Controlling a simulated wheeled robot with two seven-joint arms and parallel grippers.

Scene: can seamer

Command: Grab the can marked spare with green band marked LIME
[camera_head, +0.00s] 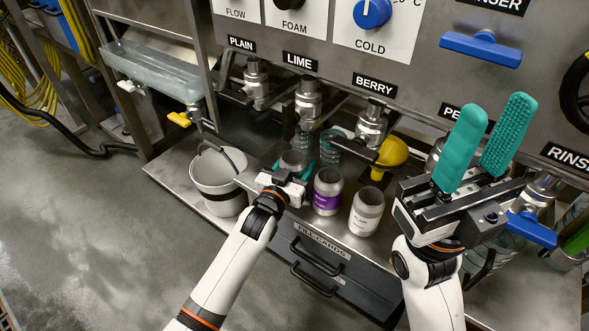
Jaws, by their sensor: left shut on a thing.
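My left gripper (291,172) is shut on a metal can (293,160) beneath the LIME label (300,61), with one teal finger on each side. The gripper hides the can's front, so its band and marking cannot be read. I cannot tell whether the can rests on the steel shelf or is lifted. Next to it stands an open can with a purple band (326,200), then an open can with a pale label (365,214) whose small print is unreadable. My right gripper (498,123) is at the right, its teal fingers apart and empty, pointing up.
Metal nozzles, a coiled hose (302,147) and a yellow funnel (391,153) are behind the cans. A FILL CARDS drawer (318,261) is below. Blue handles (480,47) are on the right panel.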

